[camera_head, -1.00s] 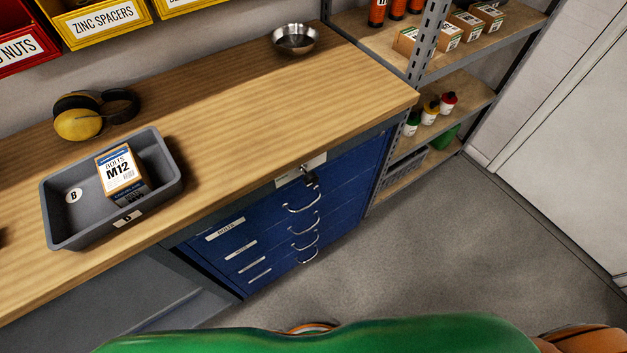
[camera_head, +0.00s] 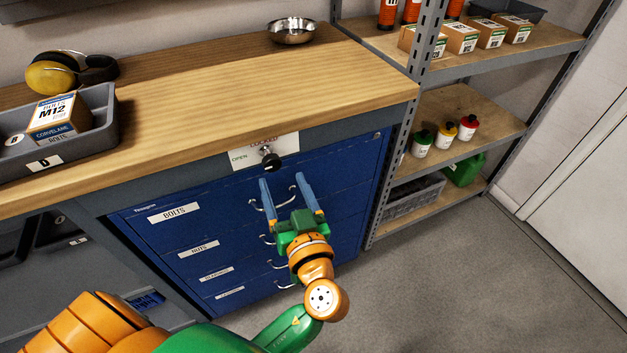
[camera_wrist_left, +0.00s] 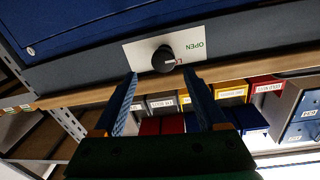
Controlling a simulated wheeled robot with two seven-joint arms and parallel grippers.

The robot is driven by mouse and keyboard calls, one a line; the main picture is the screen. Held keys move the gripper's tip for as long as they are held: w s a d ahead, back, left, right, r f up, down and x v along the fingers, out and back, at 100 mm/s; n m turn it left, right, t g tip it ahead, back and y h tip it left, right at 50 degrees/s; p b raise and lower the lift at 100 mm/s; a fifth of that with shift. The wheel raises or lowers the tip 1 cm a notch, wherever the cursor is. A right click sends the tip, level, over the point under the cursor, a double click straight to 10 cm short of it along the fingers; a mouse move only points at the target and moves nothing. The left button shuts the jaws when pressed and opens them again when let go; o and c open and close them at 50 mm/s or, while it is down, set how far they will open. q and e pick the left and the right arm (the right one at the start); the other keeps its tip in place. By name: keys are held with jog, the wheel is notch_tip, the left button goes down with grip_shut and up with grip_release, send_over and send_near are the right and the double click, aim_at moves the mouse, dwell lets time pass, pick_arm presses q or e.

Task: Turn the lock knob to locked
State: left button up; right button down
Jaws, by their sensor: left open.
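The lock knob (camera_head: 271,161) is black and round. It sits on a white label plate (camera_head: 245,158) on the grey rail above the blue drawers. The plate reads OPEN on its left and a partly covered word at its top. My left gripper (camera_head: 283,184) is open and empty, its two blue fingers pointing up at the knob from just below, apart from it. In the left wrist view the knob (camera_wrist_left: 163,59) shows beyond and between the fingertips (camera_wrist_left: 162,78); OPEN appears upside down to its right. My right gripper is not in view.
The blue drawer cabinet (camera_head: 200,218) has several protruding handles close to my left gripper. The wooden worktop (camera_head: 200,110) overhangs above the knob, with a grey bin (camera_head: 108,125) at the left and a metal bowl (camera_head: 292,32) at the back. A shelf rack (camera_head: 470,105) stands to the right.

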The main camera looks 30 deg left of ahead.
aim_at(273, 166)
pick_arm(q)
jog(key=x, duration=0.3)
jog(key=p+x, duration=0.1)
jog(key=x, duration=0.2)
jog(key=shift+s+a, duration=0.25)
jog(key=shift+w+a, duration=0.25)
jog(key=shift+w, duration=0.05)
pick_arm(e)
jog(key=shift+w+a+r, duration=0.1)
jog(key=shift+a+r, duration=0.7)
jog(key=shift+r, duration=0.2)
pick_arm(q)
jog(key=shift+f, duration=0.1)
grip_shut()
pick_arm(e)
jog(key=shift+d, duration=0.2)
